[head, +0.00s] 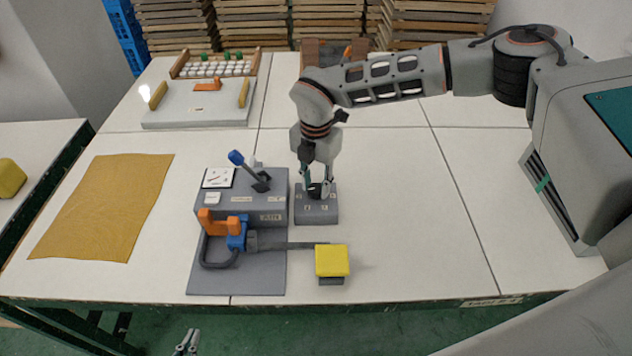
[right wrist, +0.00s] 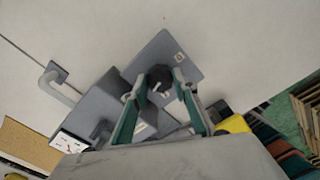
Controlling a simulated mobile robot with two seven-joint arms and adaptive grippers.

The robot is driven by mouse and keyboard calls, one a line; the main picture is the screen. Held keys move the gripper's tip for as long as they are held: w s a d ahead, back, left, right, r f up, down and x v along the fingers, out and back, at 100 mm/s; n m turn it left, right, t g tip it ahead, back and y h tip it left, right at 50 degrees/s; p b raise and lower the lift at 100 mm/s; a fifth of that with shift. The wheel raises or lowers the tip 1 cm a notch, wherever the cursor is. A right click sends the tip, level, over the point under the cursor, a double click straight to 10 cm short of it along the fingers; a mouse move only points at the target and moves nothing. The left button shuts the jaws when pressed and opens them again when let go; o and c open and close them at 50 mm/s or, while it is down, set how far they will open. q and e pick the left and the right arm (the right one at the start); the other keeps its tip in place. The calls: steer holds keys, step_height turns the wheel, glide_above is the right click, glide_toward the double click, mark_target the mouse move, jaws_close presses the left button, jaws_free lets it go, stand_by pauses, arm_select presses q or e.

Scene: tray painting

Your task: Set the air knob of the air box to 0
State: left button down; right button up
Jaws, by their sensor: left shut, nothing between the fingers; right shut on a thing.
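The air box (head: 316,212) is a small grey box on the white table, right of a larger grey unit. Its black air knob (head: 318,190) is on top, and it also shows in the right wrist view (right wrist: 159,80) with a light pointer mark. My right gripper (head: 316,186) reaches down from above and is shut on the knob, one finger on each side. My left gripper (head: 187,343) is shut and empty, low at the front, off the table's edge.
The larger grey unit (head: 240,210) carries a blue-tipped lever (head: 237,158), a gauge and an orange handle (head: 218,223). A yellow block (head: 332,260) is in front. A tan cloth (head: 105,205) lies left. The table right of the air box is clear.

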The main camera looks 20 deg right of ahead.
steer(key=n, duration=0.3)
steer(key=shift+r+n+p, duration=0.1)
steer(key=shift+n+p, duration=0.25)
steer(key=shift+n, duration=0.05)
steer(key=n, duration=0.4)
steer(key=shift+n, duration=0.3)
steer(key=n+p, duration=0.1)
steer(key=n, duration=1.1)
steer(key=shift+a+n+p, duration=0.1)
steer(key=shift+n+p, duration=0.2)
steer(key=shift+p, duration=0.05)
steer(key=n, duration=0.4)
steer(key=shift+n, duration=0.3)
steer(key=n+p, duration=0.1)
steer(key=n, duration=0.4)
steer(key=shift+n, duration=1.2)
